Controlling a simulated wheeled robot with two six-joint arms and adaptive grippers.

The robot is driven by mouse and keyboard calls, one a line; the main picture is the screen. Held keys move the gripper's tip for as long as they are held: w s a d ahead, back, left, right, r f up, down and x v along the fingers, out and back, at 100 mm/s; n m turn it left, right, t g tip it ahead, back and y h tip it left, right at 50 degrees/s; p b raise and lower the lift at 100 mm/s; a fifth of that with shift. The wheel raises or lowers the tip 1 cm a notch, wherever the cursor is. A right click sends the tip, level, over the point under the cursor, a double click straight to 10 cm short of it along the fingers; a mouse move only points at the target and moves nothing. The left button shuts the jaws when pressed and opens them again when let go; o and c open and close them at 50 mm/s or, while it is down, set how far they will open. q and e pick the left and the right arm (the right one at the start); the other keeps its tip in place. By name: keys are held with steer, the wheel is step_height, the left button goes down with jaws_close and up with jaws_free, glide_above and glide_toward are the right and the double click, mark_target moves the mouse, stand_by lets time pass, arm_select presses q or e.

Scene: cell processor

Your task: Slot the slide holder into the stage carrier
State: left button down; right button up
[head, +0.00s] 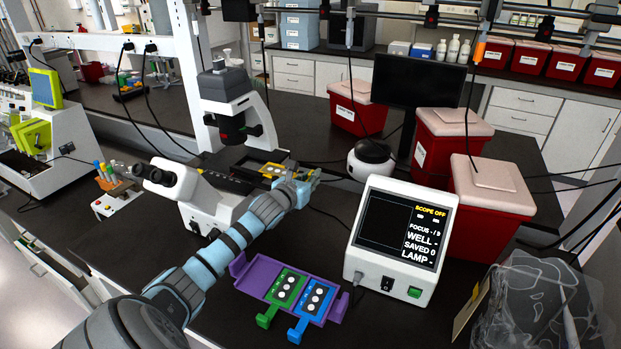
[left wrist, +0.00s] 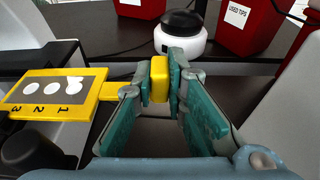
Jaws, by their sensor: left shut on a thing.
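The yellow slide holder (head: 272,170) is at the right side of the microscope stage in the head view. The left wrist view shows its flat plate (left wrist: 62,88), with a grey slide area, white round wells and the numbers 1, 2, 3. My left gripper (left wrist: 160,78) is shut on the yellow handle block at the end of its stem. In the head view this gripper (head: 302,184) is just right of the microscope. The dark stage (head: 228,179) lies beside the holder. The stage carrier's slot is not clear, and I cannot tell whether the holder touches it. My right gripper is out of view.
The white microscope (head: 182,190) stands left of my arm. A purple rack (head: 255,284) holds a green holder (head: 285,288) and a blue holder (head: 314,302). A display box (head: 398,240) stands right of the rack. Red bins (head: 487,215) and a round black-topped device (head: 371,160) stand behind.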

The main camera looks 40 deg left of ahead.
arm_select(q)
steer(key=shift+a, duration=0.1)
steer(key=shift+s+a, duration=0.25)
steer(key=shift+a, duration=0.45)
steer(key=c, duration=1.5)
jaws_free()
steer(key=shift+c, duration=0.2)
